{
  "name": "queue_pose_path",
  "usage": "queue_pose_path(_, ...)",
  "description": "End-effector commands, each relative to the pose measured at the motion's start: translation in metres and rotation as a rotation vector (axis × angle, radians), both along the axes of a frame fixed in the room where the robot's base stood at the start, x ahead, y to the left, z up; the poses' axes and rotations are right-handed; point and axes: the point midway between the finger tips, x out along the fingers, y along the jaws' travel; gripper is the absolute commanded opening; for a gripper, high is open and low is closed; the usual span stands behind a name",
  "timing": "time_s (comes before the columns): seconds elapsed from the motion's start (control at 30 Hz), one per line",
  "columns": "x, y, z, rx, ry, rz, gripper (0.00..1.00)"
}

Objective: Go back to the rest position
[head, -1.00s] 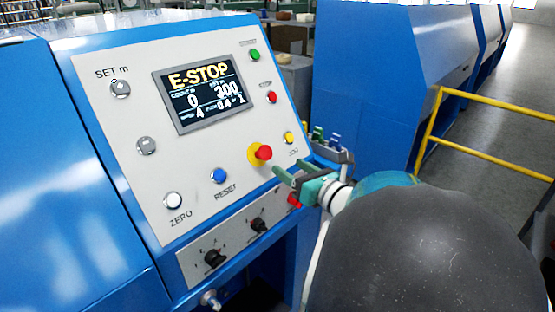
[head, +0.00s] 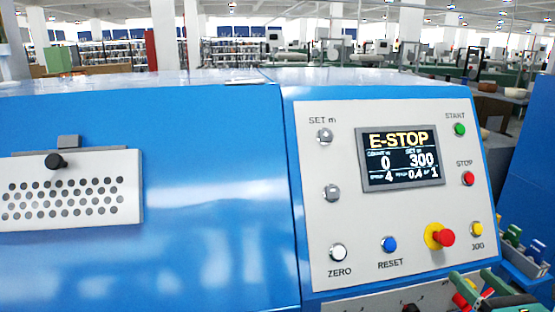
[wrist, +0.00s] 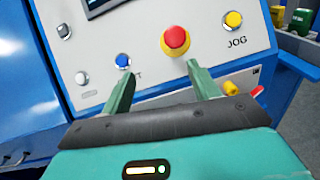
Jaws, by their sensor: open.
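My gripper (head: 478,287) shows at the bottom right of the head view, low in front of the control panel (head: 303,180). In the wrist view its two green fingers (wrist: 158,88) are spread apart with nothing between them. The red emergency-stop button (head: 446,237) on its yellow base stands out from the panel. In the wrist view this button (wrist: 175,38) lies beyond and above the fingertips, apart from them. The screen (head: 403,157) reads E-STOP, with 0 and 300 below. The rest of my arm is mostly out of the head view.
The panel also bears a blue RESET button (head: 389,244), a white ZERO button (head: 338,252), a yellow JOG button (head: 476,229), a red STOP button (head: 468,178) and a green START button (head: 460,129). A perforated plate (head: 70,225) is at left. A holder with coloured items (head: 520,258) stands at right.

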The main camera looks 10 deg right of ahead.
Motion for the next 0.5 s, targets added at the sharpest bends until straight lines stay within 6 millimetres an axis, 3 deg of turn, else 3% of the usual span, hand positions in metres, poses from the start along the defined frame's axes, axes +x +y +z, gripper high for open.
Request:
queue_pose_path(0.1,0.022,0.059,-0.004,-0.183,0.083,0.21,0.61)
queue_pose_path(0.23,0.032,0.143,-0.019,-0.525,0.182,0.538,0.61)
queue_pose_path(0.3,0.028,0.181,-0.028,-0.733,0.212,0.714,0.61)
queue_pose_path(0.4,0.015,0.224,-0.041,-1.047,0.227,0.951,0.61)
queue_pose_path(0.5,-0.002,0.252,-0.052,-1.381,0.209,1.172,0.61)
